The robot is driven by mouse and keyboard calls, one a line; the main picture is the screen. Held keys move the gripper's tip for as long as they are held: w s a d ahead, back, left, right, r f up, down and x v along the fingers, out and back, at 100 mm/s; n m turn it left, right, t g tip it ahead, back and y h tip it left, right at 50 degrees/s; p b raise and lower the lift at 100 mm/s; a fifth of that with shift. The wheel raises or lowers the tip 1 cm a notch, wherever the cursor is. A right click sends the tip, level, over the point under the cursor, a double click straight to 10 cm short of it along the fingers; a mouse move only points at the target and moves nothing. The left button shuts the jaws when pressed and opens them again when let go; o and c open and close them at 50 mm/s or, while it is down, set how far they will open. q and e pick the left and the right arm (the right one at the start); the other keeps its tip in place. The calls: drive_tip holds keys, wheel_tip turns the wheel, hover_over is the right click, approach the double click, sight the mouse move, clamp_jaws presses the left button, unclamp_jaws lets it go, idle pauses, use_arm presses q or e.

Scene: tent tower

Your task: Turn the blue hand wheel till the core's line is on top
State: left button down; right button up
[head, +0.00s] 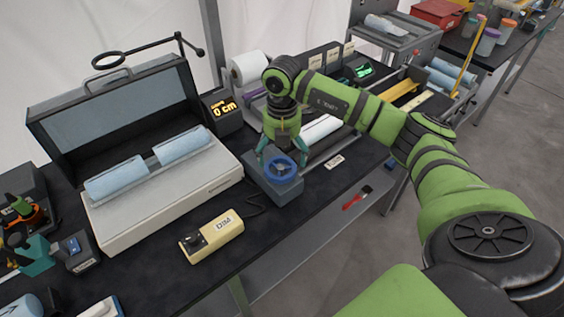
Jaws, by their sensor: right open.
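The blue hand wheel (281,170) is mounted on a grey block at the front edge of the dark bench. My right gripper (283,158) points down over the wheel. Its teal fingers are spread, one at the left and one at the right of the rim; I cannot tell whether they touch it. A pale core (320,130) lies behind the wheel, partly hidden by my right gripper and arm. I cannot make out a line on it.
An open case (210,180) with two light-blue cylinders stands left of the wheel. A yellow control box (212,235) lies in front, with a cable. A display (222,106) reads 0 cm. A red-handled brush (356,197) lies on the lower shelf.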

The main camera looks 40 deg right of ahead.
sight(283, 165)
wheel_tip(283, 165, up, 8)
drive_tip(key=shift+d+f, duration=0.15)
drive_tip(key=shift+f, duration=0.05)
drive_tip(key=shift+f, duration=0.1)
